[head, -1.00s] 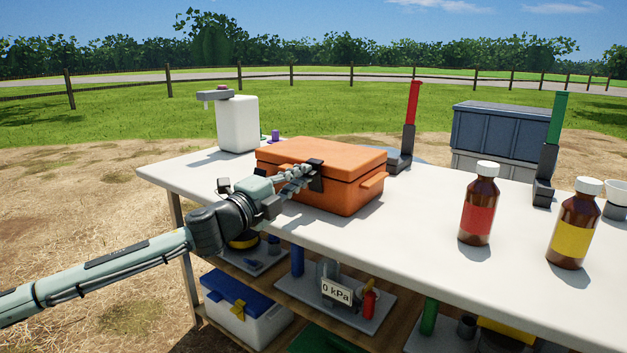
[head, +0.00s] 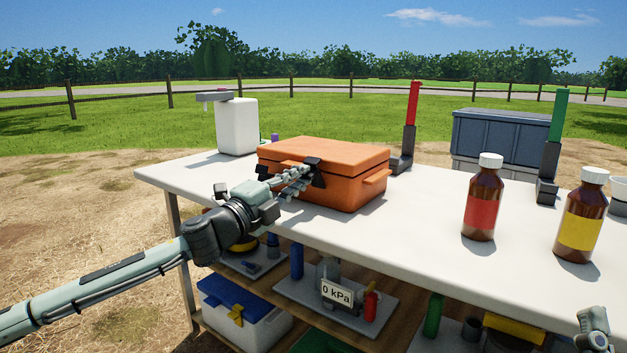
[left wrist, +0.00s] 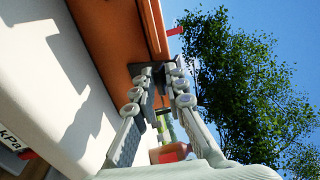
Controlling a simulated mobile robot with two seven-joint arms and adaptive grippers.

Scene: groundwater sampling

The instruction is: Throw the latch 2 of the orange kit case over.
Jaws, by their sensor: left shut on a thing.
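The orange kit case (head: 340,160) stands closed on the white table, with its latched front towards me. A dark latch (head: 317,176) is on the right part of its front. My left gripper (head: 301,174) reaches in from the left and is shut on this latch. In the left wrist view the fingers (left wrist: 162,84) close around the dark latch piece (left wrist: 148,86) against the orange case wall (left wrist: 118,40). The fingers partly hide the latch, so its exact angle is unclear. Another dark piece (head: 263,173) shows at the left of the case front. Part of my right gripper (head: 593,328) shows at the lower right.
Two brown bottles, one with a red label (head: 480,207) and one with a yellow label (head: 580,222), stand to the right. A white container (head: 237,127) stands behind left. Red (head: 412,103) and green (head: 557,116) upright handles stand behind. The table right of the case (head: 415,215) is clear.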

